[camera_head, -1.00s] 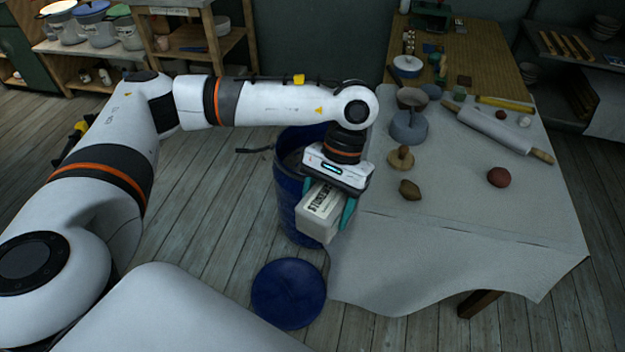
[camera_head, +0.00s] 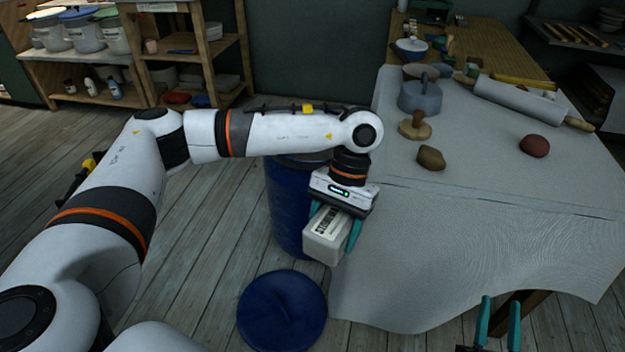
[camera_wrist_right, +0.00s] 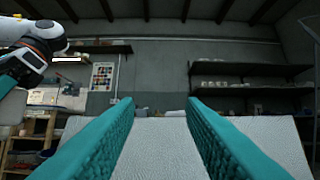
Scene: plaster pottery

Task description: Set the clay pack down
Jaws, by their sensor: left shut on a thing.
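The clay pack (camera_head: 326,236) is a pale, wrapped block with dark print on its side. My left gripper (camera_head: 336,226) is shut on it, with teal fingers on both sides. It holds the pack in front of the blue bin and by the left edge of the cloth-covered table (camera_head: 450,260). I cannot tell its exact height. My right gripper (camera_head: 499,322) shows at the lower right of the head view, in front of the table's near edge. Its teal fingers are apart and empty. They also show wide apart in the right wrist view (camera_wrist_right: 160,135), with the white cloth beyond.
A blue bin (camera_head: 288,210) stands left of the table, its blue lid (camera_head: 281,309) on the floor. The near cloth is clear.

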